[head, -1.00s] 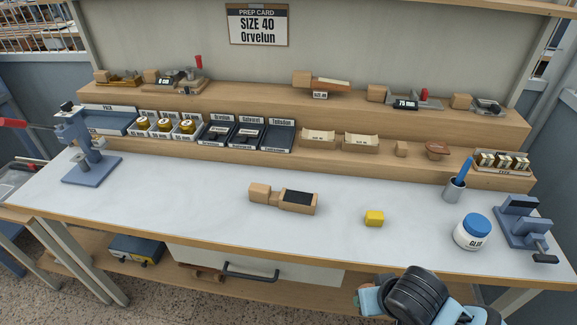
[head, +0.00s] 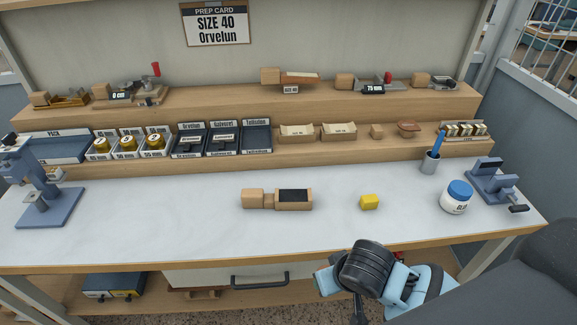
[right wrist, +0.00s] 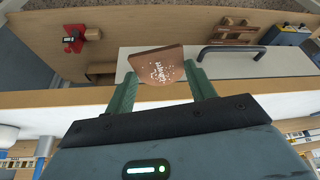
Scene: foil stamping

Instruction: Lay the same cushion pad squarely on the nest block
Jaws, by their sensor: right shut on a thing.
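A brown pad with a rounded edge and white specks on its face (right wrist: 158,66) is held between the green fingers of my right gripper (right wrist: 162,88). In the head view my right arm (head: 368,268) is in front of the bench's front edge, at the lower middle; its fingertips and the pad cannot be made out there. The wooden block with a dark rectangular top (head: 293,196), which looks like the nest block, lies on the white worktop, a wooden cube (head: 253,198) at its left end. My right gripper is apart from it. My left gripper is out of view.
A blue press (head: 45,195) stands at the left. The worktop around the block is clear.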

